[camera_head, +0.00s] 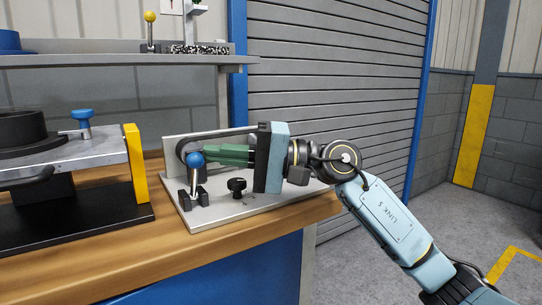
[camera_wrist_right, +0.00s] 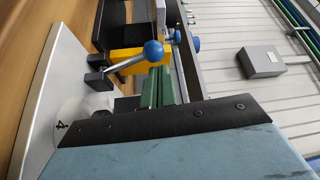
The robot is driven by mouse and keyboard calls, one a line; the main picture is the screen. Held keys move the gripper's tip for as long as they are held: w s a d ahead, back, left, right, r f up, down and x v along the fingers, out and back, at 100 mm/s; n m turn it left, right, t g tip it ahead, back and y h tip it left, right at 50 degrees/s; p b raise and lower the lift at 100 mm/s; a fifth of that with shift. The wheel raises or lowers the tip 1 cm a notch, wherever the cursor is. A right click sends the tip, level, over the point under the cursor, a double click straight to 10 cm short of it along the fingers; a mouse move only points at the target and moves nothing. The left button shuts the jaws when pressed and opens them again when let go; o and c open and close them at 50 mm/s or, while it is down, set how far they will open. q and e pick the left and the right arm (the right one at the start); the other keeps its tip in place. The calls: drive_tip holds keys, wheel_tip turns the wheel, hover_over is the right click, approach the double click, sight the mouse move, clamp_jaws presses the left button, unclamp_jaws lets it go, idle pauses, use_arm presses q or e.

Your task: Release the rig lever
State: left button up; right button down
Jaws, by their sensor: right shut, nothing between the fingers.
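The rig lever (camera_head: 195,173) has a blue ball knob on a silver rod and stands nearly upright in a black bracket on the rig's pale plate (camera_head: 215,213). In the right wrist view the lever (camera_wrist_right: 130,62) slants away from its black bracket. My right gripper (camera_head: 209,153) has green fingers that point left, shut and empty. They are just behind and right of the knob in the head view. I cannot tell whether they touch it. In the right wrist view the green fingers (camera_wrist_right: 156,88) are beside the lever. My left gripper is out of view.
A black star knob (camera_head: 236,186) stands on the rig plate in front of my gripper. A second fixture (camera_head: 75,158) with a blue knob and yellow end block is on the wooden bench (camera_head: 165,237) at left. A shelf (camera_head: 110,60) is above; open floor lies right.

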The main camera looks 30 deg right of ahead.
drive_tip(key=v, duration=1)
drive_tip(key=shift+s+d, duration=0.2)
drive_tip(key=shift+d, duration=0.15)
